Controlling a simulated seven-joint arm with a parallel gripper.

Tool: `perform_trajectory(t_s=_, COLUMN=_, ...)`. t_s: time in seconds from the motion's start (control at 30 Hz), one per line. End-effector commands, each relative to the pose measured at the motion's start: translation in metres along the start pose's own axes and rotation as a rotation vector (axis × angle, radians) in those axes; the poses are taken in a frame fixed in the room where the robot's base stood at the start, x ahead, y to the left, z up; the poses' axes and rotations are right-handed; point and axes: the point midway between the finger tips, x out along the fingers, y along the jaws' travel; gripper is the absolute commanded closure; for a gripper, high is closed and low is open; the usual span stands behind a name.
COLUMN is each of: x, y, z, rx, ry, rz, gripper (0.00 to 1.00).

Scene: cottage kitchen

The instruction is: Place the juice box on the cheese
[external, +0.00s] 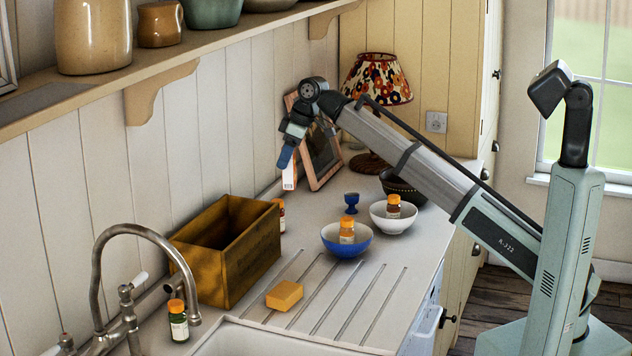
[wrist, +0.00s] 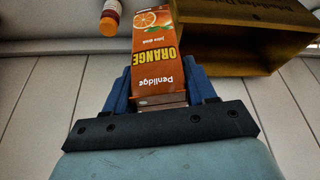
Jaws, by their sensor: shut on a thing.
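My gripper (external: 285,160) is raised above the far part of the counter, in front of a picture frame. It is shut on an orange juice box, whose lower part (external: 290,178) shows below the fingers in the external view. In the wrist view the juice box (wrist: 158,60) sits between the two blue fingers (wrist: 160,92), its "ORANGE" label upside down. The cheese (external: 285,295), a small orange-yellow block, lies on the grooved drainboard near the sink, well away from the gripper. The cheese cannot be made out in the wrist view.
A wooden crate (external: 228,250) stands behind the cheese; it also shows in the wrist view (wrist: 225,58). Bottles sit in the blue bowl (external: 347,242) and white bowl (external: 393,218). A blue egg cup (external: 351,203), tap (external: 140,232) and lamp (external: 377,80) stand around. The drainboard right of the cheese is clear.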

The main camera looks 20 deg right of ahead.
Motion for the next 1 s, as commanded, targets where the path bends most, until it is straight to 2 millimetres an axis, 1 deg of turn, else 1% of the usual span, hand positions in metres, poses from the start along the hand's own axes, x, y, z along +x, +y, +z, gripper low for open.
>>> perform_trajectory(t_s=0.03, x=0.001, y=-0.024, z=0.001, rx=-0.014, ry=0.001, rz=-0.005, gripper=0.82)
perform_trajectory(t_s=0.07, x=0.001, y=-0.034, z=0.001, rx=-0.018, ry=0.001, rz=-0.007, gripper=0.82)
perform_trajectory(t_s=0.1, x=0.002, y=-0.050, z=0.000, rx=-0.026, ry=0.001, rz=-0.010, gripper=0.82)
perform_trajectory(t_s=0.27, x=0.002, y=-0.108, z=0.002, rx=-0.054, ry=0.002, rz=-0.021, gripper=0.82)
perform_trajectory(t_s=0.3, x=0.001, y=-0.123, z=0.003, rx=-0.061, ry=0.003, rz=-0.024, gripper=0.82)
perform_trajectory(t_s=0.37, x=0.001, y=-0.145, z=0.005, rx=-0.072, ry=0.004, rz=-0.029, gripper=0.82)
perform_trajectory(t_s=0.5, x=-0.001, y=-0.193, z=0.012, rx=-0.096, ry=0.007, rz=-0.039, gripper=0.82)
perform_trajectory(t_s=0.6, x=-0.003, y=-0.224, z=0.018, rx=-0.110, ry=0.008, rz=-0.045, gripper=0.82)
perform_trajectory(t_s=0.7, x=-0.004, y=-0.249, z=0.023, rx=-0.123, ry=0.009, rz=-0.051, gripper=0.82)
perform_trajectory(t_s=0.9, x=-0.007, y=-0.287, z=0.033, rx=-0.142, ry=0.012, rz=-0.060, gripper=0.82)
perform_trajectory(t_s=1.0, x=0.011, y=-0.283, z=0.040, rx=-0.138, ry=0.011, rz=-0.059, gripper=0.82)
